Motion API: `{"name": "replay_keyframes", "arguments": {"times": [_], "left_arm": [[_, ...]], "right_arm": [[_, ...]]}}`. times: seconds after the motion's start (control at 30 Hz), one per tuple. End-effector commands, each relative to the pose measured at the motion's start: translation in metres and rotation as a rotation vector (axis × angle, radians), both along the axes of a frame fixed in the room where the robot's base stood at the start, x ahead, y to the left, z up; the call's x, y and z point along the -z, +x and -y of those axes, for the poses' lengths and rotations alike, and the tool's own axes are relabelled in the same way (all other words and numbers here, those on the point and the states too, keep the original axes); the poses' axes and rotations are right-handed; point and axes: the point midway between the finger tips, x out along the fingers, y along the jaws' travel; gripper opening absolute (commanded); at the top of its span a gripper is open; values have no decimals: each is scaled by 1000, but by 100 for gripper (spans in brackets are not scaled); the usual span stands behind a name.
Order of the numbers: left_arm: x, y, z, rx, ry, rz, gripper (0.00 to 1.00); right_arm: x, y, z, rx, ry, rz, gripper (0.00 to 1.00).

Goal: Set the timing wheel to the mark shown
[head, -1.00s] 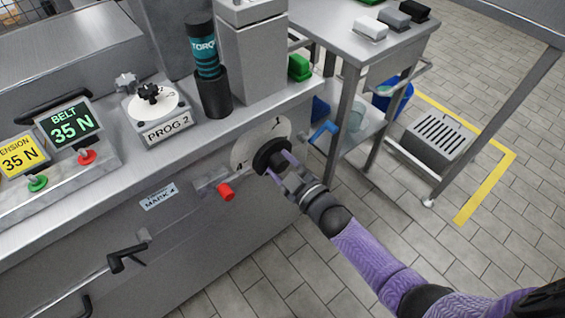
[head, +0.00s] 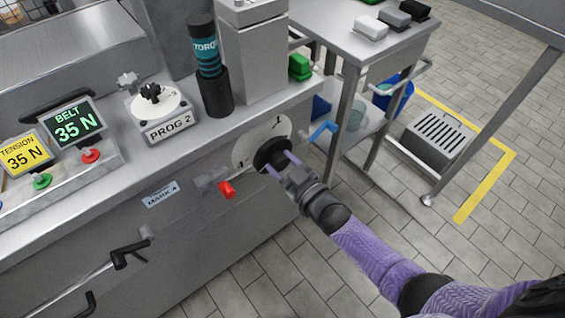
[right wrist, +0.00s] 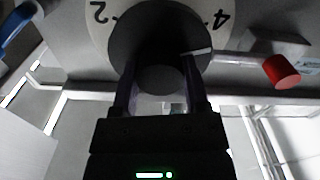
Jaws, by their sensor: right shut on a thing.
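The timing wheel (head: 270,152) is a round black knob in front of a pale numbered dial (head: 245,143) on the front of the steel machine. In the right wrist view the wheel (right wrist: 150,35) covers the dial's middle, with the numbers 2 and 4 showing at its sides. A white pointer line (right wrist: 198,51) on the wheel's rim lies close to the 4. My right gripper (head: 283,163) is shut on the wheel's hub (right wrist: 160,78), one finger on each side. A small plate (head: 161,194) reads MARK 4, blurred now. My left gripper is not in view.
A red-tipped lever (head: 227,189) sticks out just left of the dial. A blue handle (head: 322,131) is to its right. Black handles (head: 128,254) jut from the lower front. A steel cart (head: 345,50) stands at right. The tiled floor in front is open.

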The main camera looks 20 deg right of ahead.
Motion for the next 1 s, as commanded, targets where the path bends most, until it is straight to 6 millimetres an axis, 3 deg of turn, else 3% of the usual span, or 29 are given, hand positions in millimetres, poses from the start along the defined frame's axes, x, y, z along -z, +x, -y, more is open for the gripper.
{"name": "replay_keyframes", "arguments": {"times": [0.27, 0.3, 0.47, 0.77, 0.87, 1.0], "left_arm": [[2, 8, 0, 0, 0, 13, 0], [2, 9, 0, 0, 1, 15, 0], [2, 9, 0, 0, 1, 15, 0], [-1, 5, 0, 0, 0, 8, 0], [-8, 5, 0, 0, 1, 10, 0], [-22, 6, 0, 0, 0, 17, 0]], "right_arm": [[1, -1, 0, 0, -1, -4, 0], [1, -1, 0, 0, -2, -4, 62], [1, 0, 0, 0, -2, -2, 94], [0, -2, 1, 0, -3, -1, 94], [-2, -14, 5, -1, -3, -1, 94], [-4, -44, 16, 1, -4, -3, 94]]}}
